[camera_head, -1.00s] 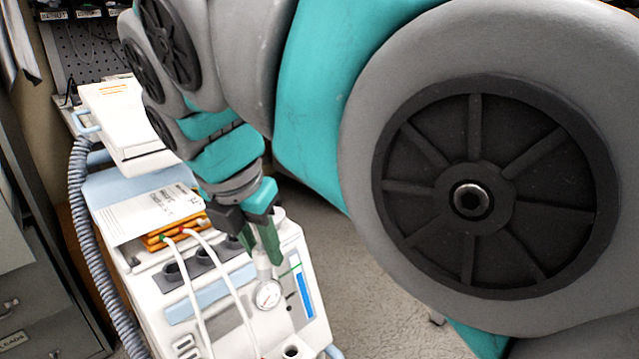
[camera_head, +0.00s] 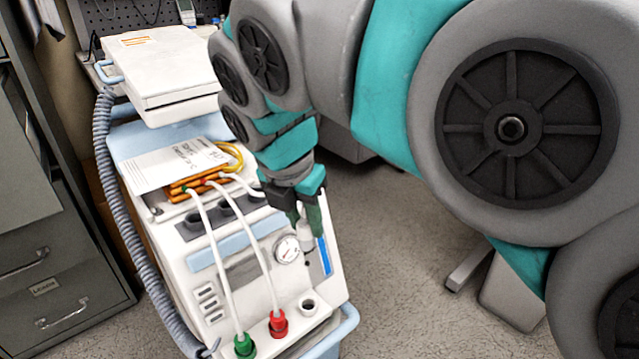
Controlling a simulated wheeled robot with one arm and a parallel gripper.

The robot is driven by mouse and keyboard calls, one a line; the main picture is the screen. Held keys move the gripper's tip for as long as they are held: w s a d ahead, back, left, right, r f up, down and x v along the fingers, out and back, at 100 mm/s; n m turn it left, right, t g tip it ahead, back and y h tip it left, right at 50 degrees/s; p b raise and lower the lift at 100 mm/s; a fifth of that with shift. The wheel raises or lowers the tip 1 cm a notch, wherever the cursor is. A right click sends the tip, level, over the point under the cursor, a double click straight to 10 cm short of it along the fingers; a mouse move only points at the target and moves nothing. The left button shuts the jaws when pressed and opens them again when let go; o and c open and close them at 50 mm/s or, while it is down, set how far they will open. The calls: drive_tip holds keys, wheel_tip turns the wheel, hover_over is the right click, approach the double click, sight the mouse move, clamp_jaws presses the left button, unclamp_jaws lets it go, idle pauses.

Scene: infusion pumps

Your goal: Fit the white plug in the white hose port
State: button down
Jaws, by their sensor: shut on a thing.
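My gripper (camera_head: 305,218) points down in front of the pump cart's upper right front. Its green fingers are shut on the white plug (camera_head: 304,234), which shows only in part between them. The plug is beside the round gauge, above the front ledge. An open round port with a pale rim and dark hole (camera_head: 308,306) sits on the ledge at the lower right, below the plug and apart from it. It is the only port seen empty there. A green plug (camera_head: 244,346) and a red plug (camera_head: 278,323) sit on the same ledge to its left, each on a white hose.
The white cart (camera_head: 205,265) carries a gauge (camera_head: 287,249) and a blue strip right of it. A grey corrugated hose (camera_head: 113,215) runs down its left side, near a filing cabinet (camera_head: 70,270). Bare floor (camera_head: 390,250) lies to the right.

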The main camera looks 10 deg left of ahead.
drive_tip(key=shift+f, duration=7.15)
drive_tip(key=shift+f, duration=1.55)
drive_tip(key=c, duration=0.5)
unclamp_jaws()
